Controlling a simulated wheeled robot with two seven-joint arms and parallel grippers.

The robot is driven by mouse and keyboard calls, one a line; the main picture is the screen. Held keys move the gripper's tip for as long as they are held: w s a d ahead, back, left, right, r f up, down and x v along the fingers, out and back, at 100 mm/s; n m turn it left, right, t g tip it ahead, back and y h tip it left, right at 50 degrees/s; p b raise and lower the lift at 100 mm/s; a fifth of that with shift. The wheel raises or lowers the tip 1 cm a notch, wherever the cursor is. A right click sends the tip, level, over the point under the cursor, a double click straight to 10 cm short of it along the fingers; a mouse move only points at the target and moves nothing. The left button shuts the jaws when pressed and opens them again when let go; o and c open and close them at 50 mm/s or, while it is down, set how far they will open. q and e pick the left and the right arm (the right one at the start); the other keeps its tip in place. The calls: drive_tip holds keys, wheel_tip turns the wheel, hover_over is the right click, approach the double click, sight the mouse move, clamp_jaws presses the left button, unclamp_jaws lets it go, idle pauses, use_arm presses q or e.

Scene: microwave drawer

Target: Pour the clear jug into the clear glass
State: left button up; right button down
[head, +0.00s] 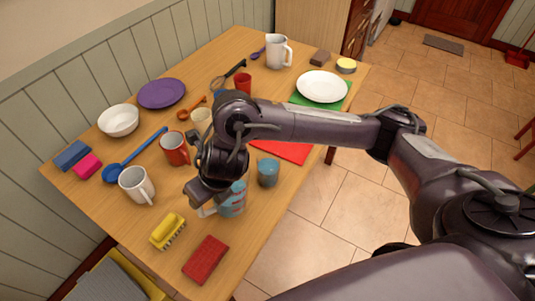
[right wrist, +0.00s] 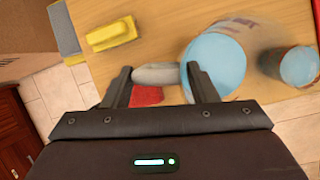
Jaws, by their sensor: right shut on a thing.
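The clear jug (head: 233,203), bluish with red markings, stands about upright near the front of the wooden table. My right gripper (head: 203,198) is at its left side, shut on its handle. In the right wrist view the handle (right wrist: 157,75) lies between the fingers (right wrist: 162,88), with the jug's round body (right wrist: 215,62) just right of them. I cannot tell whether the jug touches the table. The clear glass (head: 268,173), bluish, stands behind and right of the jug, apart from it; it also shows in the right wrist view (right wrist: 298,66). My left gripper is not in view.
A yellow brush (head: 168,231) and a red sponge (head: 206,260) lie in front of the jug. A white mug (head: 136,185) and a red mug (head: 174,148) stand to the left. A red mat (head: 287,150) lies behind the glass, partly under my arm. A white plate (head: 322,86) lies farther back.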

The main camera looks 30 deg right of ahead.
drive_tip(key=shift+d, duration=0.2)
drive_tip(key=shift+d+r, duration=0.1)
drive_tip(key=shift+r, duration=0.05)
wheel_tip(320, 180, up, 4)
drive_tip(key=p, duration=0.3)
drive_tip(key=shift+p, duration=0.35)
